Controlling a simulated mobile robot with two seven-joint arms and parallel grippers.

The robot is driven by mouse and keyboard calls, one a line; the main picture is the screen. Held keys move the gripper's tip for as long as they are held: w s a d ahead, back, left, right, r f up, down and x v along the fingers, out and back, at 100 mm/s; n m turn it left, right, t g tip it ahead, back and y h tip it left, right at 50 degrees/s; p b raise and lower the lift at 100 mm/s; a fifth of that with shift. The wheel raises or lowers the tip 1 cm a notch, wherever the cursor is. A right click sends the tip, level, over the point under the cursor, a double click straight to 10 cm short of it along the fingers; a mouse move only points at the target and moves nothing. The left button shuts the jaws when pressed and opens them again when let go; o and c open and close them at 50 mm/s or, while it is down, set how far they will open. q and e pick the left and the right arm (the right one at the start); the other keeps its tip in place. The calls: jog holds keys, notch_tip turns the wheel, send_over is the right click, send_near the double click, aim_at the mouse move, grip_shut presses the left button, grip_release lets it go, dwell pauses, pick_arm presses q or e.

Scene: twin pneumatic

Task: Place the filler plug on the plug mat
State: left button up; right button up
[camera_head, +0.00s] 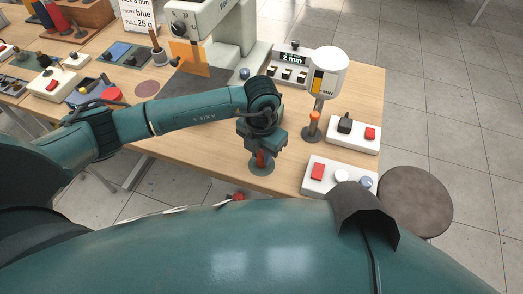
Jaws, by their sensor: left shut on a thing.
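My left gripper (262,152) points down near the front edge of the wooden table. It is shut on a small red piece (261,159), which looks like the filler plug; the jaws partly hide it. Directly below is a dark grey round disc (262,170), flat on the table. The plug's lower end is at or just above this disc; I cannot tell if they touch. A mauve round mat (147,88) lies bare further left; I cannot tell which disc is the plug mat. My right gripper is not in view.
A white control box (339,178) with red and white buttons is right of the gripper. Behind it stand an orange-capped post (314,124), a switch box (352,132) and a white canister (327,72). A pale press (216,30) stands behind. A round stool (415,200) is at right.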

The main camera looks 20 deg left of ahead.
pick_arm(q)
jog(key=o, duration=1)
jog(key=shift+f, duration=0.1)
jog(key=shift+c, duration=0.2)
